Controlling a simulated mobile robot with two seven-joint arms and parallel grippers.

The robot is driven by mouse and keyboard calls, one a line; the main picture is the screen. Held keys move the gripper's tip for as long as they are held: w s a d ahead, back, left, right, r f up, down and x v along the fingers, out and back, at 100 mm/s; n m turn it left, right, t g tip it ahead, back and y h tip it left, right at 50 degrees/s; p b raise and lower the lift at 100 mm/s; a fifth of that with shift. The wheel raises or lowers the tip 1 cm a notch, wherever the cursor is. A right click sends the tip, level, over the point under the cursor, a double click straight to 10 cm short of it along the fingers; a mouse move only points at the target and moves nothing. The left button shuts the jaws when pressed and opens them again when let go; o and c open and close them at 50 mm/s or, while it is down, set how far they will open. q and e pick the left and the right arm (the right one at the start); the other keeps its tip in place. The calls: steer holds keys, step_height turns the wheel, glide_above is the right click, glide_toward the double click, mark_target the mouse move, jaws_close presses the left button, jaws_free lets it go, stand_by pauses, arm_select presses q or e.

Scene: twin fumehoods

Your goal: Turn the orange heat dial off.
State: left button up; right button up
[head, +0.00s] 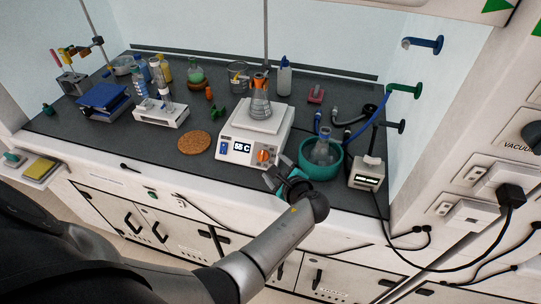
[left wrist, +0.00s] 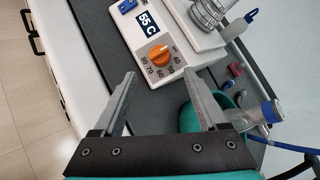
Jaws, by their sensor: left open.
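The orange heat dial (head: 263,156) is on the front right of the white hotplate (head: 227,158), whose display reads 55 C. In the left wrist view the dial (left wrist: 159,53) is ringed by numbers, and a blue switch lies left of the display. My left gripper (head: 277,181) is open and empty, just in front of the dial and a little apart from it. In the left wrist view its two fingers (left wrist: 157,75) are spread wide below the dial, which lies beyond the gap between them. My right gripper is not in view.
A conical flask (head: 260,107) in a clamp stands on the hotplate. A teal bowl (head: 321,165) with a round flask is close right of the gripper, beside a small white device (head: 367,173). A cork mat (head: 194,142) lies to the left. The bench's front edge is beneath the arm.

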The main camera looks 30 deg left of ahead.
arm_select(q)
steer(key=p+v, duration=0.4)
steer(key=v, duration=0.3)
stand_by(0.5)
